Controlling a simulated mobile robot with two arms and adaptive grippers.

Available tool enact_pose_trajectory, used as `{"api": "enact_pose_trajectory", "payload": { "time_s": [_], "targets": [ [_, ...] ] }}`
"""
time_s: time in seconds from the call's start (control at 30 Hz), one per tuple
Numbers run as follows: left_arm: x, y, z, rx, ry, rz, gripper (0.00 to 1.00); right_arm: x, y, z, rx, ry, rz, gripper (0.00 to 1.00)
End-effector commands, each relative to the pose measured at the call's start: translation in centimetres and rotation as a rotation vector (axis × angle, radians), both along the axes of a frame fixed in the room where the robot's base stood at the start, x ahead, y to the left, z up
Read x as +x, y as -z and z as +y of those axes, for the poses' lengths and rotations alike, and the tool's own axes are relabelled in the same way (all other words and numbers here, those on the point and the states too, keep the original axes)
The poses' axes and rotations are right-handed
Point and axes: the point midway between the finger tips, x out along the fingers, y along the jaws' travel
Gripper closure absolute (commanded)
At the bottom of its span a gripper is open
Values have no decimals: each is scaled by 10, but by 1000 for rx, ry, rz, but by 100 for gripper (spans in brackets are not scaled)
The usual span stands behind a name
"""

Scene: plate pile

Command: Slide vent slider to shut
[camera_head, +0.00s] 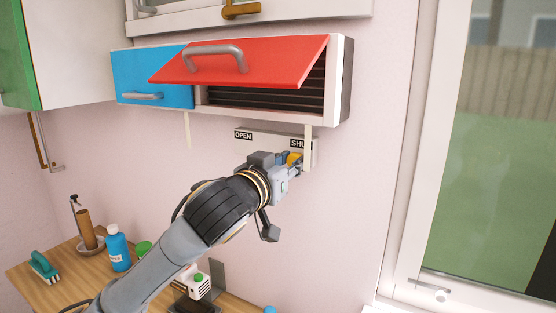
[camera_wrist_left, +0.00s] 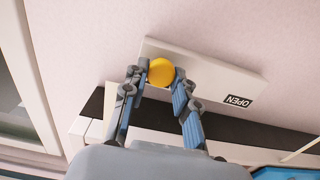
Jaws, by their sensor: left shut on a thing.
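The vent slider is a pale plate (camera_head: 268,140) on the pink wall below the wall cabinet, labelled OPEN at its left end and SHUT at its right. Its round yellow knob (camera_head: 294,158) sits below the SHUT label, towards the right end. In the left wrist view the plate (camera_wrist_left: 205,72) appears turned over, with OPEN at right and the knob (camera_wrist_left: 161,72) near the left end. My left gripper (camera_head: 294,166) is shut on the knob, its blue-grey fingers on either side of it in the left wrist view (camera_wrist_left: 160,85). My right gripper is not in view.
The cabinet's red flap (camera_head: 260,68) is raised above the arm; its blue door (camera_head: 150,65) looks closed. A pale strip (camera_head: 308,148) hangs by the plate's right end. A blue bottle (camera_head: 118,250) and brush (camera_head: 44,266) stand on the wooden counter. A window is at right.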

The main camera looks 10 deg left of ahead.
Motion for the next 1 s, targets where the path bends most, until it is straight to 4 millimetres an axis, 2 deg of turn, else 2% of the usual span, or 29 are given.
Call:
{"api": "enact_pose_trajectory", "payload": {
  "time_s": [0.17,0.2,0.3,0.67,0.77,1.0],
  "targets": [
    [-1,2,-2,-1,7,4,100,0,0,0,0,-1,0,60],
    [-1,3,-2,0,8,5,68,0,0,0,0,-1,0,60],
    [-1,2,-2,-1,7,4,49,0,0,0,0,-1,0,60],
    [-4,1,0,-1,5,1,49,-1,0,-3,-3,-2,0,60],
    [-14,1,4,0,5,-1,49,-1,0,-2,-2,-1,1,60],
    [-61,2,20,0,7,1,49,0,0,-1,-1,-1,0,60]
  ]
}}
